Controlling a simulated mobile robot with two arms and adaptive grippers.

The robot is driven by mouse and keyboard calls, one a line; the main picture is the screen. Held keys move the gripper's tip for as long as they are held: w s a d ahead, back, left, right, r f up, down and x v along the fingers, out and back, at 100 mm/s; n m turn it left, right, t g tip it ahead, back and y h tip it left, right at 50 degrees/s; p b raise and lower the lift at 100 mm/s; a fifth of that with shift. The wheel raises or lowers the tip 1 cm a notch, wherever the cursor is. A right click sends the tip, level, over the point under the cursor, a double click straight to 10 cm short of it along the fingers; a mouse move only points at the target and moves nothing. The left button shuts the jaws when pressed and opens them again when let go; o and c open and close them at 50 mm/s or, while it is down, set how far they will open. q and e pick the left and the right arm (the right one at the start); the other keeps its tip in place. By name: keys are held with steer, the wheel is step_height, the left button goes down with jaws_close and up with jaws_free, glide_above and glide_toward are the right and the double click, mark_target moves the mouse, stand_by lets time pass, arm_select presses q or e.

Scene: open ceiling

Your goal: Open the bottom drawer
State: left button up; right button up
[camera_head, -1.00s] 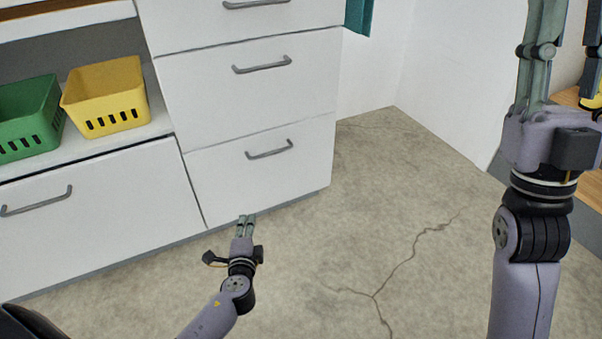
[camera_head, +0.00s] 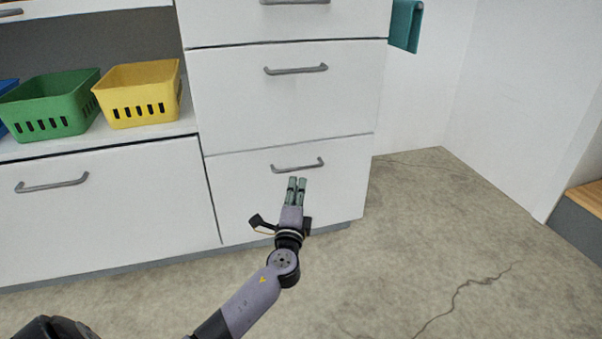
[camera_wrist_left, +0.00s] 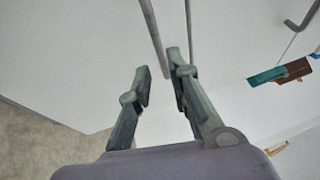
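The bottom drawer (camera_head: 238,203) is the lowest white front in the right-hand column of the cabinet, and it is closed. Its grey bar handle (camera_head: 298,167) runs across its upper part. My left gripper (camera_head: 297,181) is just below the handle in the head view, fingers pointing at it. In the left wrist view the gripper (camera_wrist_left: 158,62) has its fingertips a little apart, and a grey bar (camera_wrist_left: 152,38) reaches toward the gap between them. I cannot tell whether they touch the bar. My right gripper is not in view.
Closed drawers with grey handles (camera_head: 296,70) sit above. A wide closed drawer (camera_head: 105,205) is to the left, under a shelf with a green basket (camera_head: 48,108) and a yellow basket (camera_head: 140,95). Cracked floor (camera_head: 430,240) in front and to the right is clear.

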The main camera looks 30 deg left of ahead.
mark_target(301, 168)
arm_select(q)
steer(key=b+x, duration=0.2)
steer(key=x, duration=0.6)
steer(key=shift+w, duration=0.2)
jaws_close()
stand_by(0.4)
